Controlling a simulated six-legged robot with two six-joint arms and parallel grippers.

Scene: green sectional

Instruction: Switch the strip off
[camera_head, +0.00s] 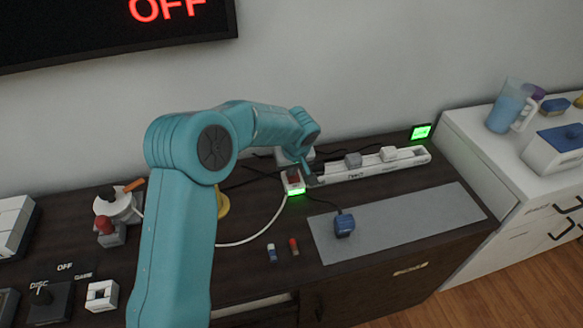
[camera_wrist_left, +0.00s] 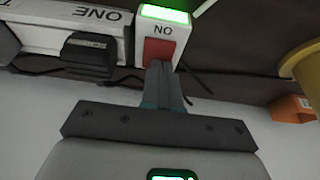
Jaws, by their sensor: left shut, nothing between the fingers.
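The white power strip (camera_head: 400,162) lies on the dark cabinet top, with plugs in it. Its left end carries a red switch (camera_head: 293,175) above a lit green light (camera_head: 295,191). In the left wrist view the red switch (camera_wrist_left: 159,51) sits beside the upside-down word ON, and the green light (camera_wrist_left: 165,14) glows. My left gripper (camera_head: 306,170) is shut and empty at the switch end. In the wrist view its fingertips (camera_wrist_left: 163,72) overlap the switch's lower edge; I cannot tell whether they touch it. My right gripper is not in view.
A blue plug (camera_head: 344,226) lies on a grey mat (camera_head: 415,217) in front of the strip. A small green-lit display (camera_head: 420,132) stands at the back right. A white cable (camera_head: 270,232) curves forward. Two small items, blue (camera_head: 271,252) and red (camera_head: 294,246), lie near the front.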

